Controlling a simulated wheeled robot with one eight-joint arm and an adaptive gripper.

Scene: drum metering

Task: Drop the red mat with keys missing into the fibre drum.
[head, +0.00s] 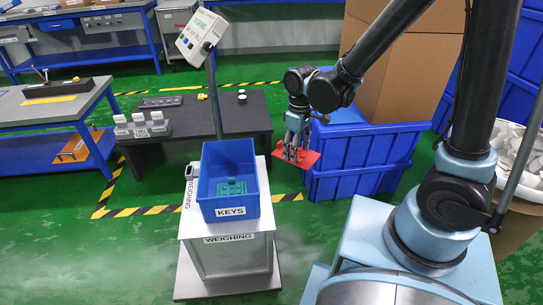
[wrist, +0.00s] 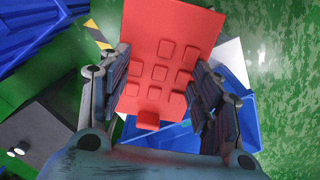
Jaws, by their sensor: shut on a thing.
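My gripper (head: 296,133) is shut on a red mat (head: 297,154) and holds it in the air, right of the weighing stand. In the wrist view the mat (wrist: 172,25) lies between the two fingers (wrist: 160,98), with several raised square keys on its face. The key rows look uneven, with bare patches, but the fingers hide part of its lower edges. A brown round container (head: 510,238), seemingly the fibre drum, stands at the far right with pale pieces (head: 512,155) heaped in it. My arm hides part of it.
A blue bin marked KEYS (head: 231,211) sits on the weighing stand (head: 228,255) and holds a teal mat (head: 232,188). Blue crates (head: 365,150) and a large cardboard box (head: 405,70) stand behind my gripper. A dark low table (head: 245,118) is at the back left.

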